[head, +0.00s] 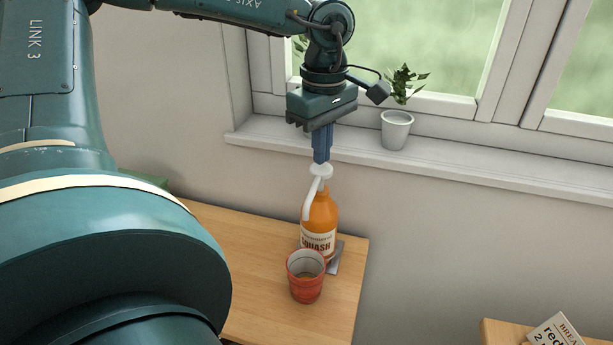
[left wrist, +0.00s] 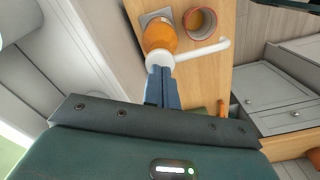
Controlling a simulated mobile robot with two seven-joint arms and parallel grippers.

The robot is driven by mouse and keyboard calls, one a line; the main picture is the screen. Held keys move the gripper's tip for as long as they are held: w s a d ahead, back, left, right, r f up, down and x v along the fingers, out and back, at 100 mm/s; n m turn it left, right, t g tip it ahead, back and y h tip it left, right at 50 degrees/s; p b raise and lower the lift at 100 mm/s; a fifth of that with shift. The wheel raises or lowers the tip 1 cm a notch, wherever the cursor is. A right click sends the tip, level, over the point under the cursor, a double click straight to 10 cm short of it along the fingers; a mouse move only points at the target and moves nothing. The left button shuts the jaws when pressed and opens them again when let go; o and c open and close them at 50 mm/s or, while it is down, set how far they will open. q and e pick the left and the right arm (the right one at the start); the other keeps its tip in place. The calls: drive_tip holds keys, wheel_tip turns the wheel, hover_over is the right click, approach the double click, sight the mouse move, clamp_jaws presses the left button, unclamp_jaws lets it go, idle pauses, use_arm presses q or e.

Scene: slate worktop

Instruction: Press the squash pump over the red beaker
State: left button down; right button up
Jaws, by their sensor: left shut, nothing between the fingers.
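The squash bottle (head: 320,218) is orange with a white label and stands upright on the wooden worktop. Its white pump (head: 321,171) has a long spout bending down toward the red beaker (head: 305,285). The beaker stands upright just in front of the bottle, with something brownish inside at the bottom. My left gripper (head: 321,160) is shut and empty, pointing down with its blue fingertips at the pump's top. In the left wrist view the fingertips (left wrist: 160,72) meet the edge of the white pump head (left wrist: 160,60); I cannot tell whether they touch. My right gripper is out of view.
A grey mat (head: 336,262) lies under the bottle on the wooden top (head: 255,255). A white plant pot (head: 397,130) stands on the windowsill behind. A printed card or box (head: 556,332) sits on another wooden surface at lower right.

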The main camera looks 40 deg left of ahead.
sight(320, 168)
use_arm(q)
drive_tip(key=shift+f+b, duration=0.65)
drive_tip(key=shift+f, duration=0.2)
drive_tip(key=shift+s+f+b, duration=0.15)
drive_tip(key=shift+f+b, duration=0.7)
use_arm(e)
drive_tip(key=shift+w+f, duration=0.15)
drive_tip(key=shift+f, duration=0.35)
use_arm(q)
drive_tip(key=shift+r, duration=0.1)
drive_tip(key=shift+r+p, duration=0.55)
drive_tip(key=shift+w+r+p, duration=0.2)
drive_tip(key=shift+r+p, duration=0.5)
drive_tip(key=shift+r, duration=0.65)
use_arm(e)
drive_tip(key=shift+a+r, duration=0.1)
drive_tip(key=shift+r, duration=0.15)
